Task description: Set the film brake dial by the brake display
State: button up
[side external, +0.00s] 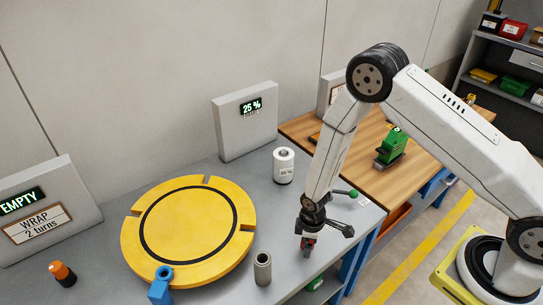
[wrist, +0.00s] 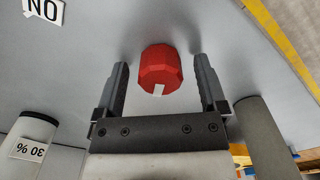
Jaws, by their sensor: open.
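A grey panel with a lit display (side external: 252,106) reading "25 %" stands at the back of the bench. A white cylinder (side external: 283,167) with a "30 %" label stands in front and to the right of it; it also shows upside down in the wrist view (wrist: 33,135). A red faceted knob (wrist: 160,68) with a white mark lies between and just beyond my fingertips. My gripper (side external: 308,238) points down near the bench's front edge. It is open, with a gap on each side of the knob. Which of these is the brake dial I cannot tell.
A yellow turntable (side external: 150,235) fills the bench's middle. A grey tube (side external: 262,270) stands close left of my gripper and at the wrist view's right (wrist: 262,140). A green-knobbed lever (side external: 352,194) is close behind. A panel reading "EMPTY" (side external: 60,175) stands far left.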

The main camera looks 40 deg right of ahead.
grip_shut()
jog(key=shift+m, duration=0.3)
jog(key=shift+m, duration=1.8)
grip_release()
jog(key=shift+r, duration=0.1)
jog(key=shift+r, duration=3.8)
